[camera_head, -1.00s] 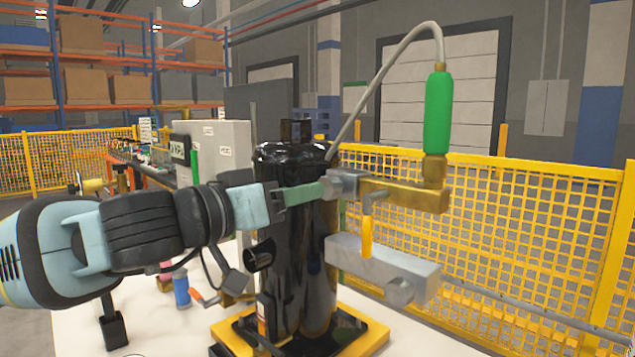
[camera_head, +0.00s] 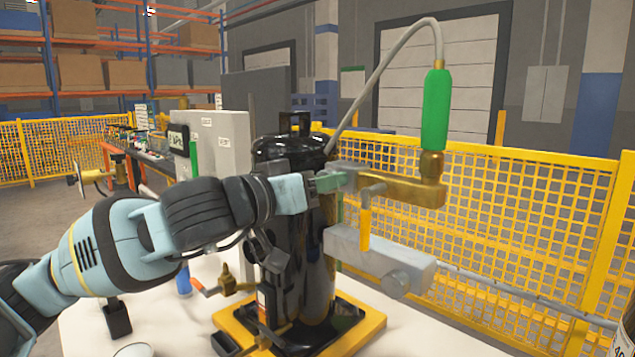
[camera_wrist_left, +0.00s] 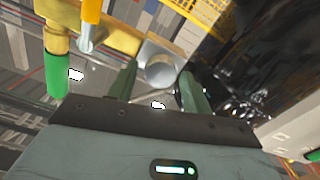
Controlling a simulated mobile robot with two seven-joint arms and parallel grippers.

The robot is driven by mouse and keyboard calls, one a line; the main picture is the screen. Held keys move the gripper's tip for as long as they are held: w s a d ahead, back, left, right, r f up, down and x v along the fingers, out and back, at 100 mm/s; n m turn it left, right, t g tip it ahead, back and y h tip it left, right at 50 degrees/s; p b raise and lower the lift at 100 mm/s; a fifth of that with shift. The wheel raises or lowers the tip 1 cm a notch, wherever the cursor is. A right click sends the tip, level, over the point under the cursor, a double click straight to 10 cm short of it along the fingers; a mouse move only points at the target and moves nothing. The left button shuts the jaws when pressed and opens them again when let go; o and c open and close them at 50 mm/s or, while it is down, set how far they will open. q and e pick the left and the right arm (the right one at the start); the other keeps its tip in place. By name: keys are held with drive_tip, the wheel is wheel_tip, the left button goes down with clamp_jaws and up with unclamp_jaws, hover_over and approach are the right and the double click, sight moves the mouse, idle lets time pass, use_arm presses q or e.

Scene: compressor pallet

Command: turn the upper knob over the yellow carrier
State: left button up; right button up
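The yellow carrier (camera_head: 363,330) bears a tall black compressor tank (camera_head: 318,235). Above it, a brass valve (camera_head: 405,188) with a grey block (camera_head: 349,168) stands by the tank's upper right side. The upper knob, a round grey one (camera_wrist_left: 160,68), faces the left wrist camera. My left gripper (camera_head: 330,181) reaches in from the left at that block. In the wrist view its two green fingers (camera_wrist_left: 157,92) are apart, with the knob between and just past their tips; contact cannot be told. In the head view the fingers hide the knob. My right gripper is out of view.
A lower grey block (camera_head: 370,257) with a round knob (camera_head: 397,283) and a yellow-handled lever (camera_head: 365,225) sit below the brass valve. A green cylinder (camera_head: 437,110) with a hose rises above it. A yellow mesh fence (camera_head: 520,225) stands behind.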

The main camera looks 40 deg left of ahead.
use_arm(q)
drive_tip(key=c, duration=0.8)
drive_tip(key=shift+f+n, duration=0.1)
drive_tip(key=shift+n, duration=0.2)
